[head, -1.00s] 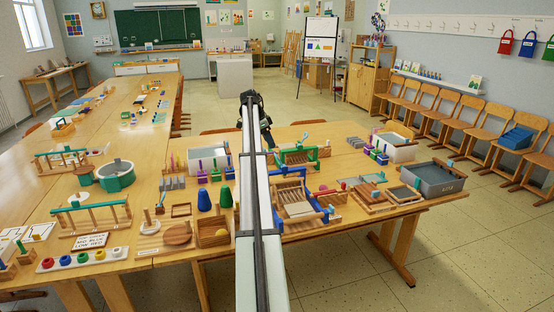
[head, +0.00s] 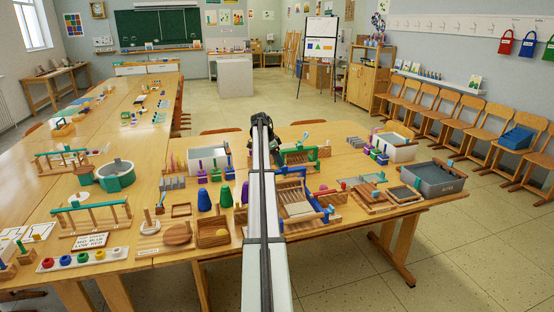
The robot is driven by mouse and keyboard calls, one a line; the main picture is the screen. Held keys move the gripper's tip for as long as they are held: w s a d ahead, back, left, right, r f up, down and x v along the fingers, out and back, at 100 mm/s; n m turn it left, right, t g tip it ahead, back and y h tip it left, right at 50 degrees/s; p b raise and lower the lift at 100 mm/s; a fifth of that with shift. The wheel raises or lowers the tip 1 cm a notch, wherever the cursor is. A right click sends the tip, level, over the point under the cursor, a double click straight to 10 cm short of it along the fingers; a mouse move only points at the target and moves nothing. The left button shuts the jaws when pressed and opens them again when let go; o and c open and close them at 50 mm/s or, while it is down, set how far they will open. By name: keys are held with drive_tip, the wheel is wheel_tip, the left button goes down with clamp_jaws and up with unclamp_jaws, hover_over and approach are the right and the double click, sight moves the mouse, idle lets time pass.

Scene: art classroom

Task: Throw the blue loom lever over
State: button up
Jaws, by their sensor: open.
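The blue-framed wooden loom (head: 312,194) stands on the front table, just right of my arm. It has pale threads or slats and blue side parts. A blue piece (head: 326,213) shows at its front right; I cannot tell for sure whether this is the lever or part of the frame. My arm crosses in front of the loom's left edge and hides some of it. The dark far end of my arm shows above and behind the loom. My gripper's fingers are not visible; the arm hides that area.
A green-framed loom (head: 305,154) stands behind the blue one. A grey bin (head: 434,178) and flat wooden frames lie to the right. Blue and green cones (head: 226,197) and a wooden box (head: 213,232) stand to the left. The aisle beyond the table is clear.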

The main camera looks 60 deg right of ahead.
clamp_jaws()
idle(0.6)
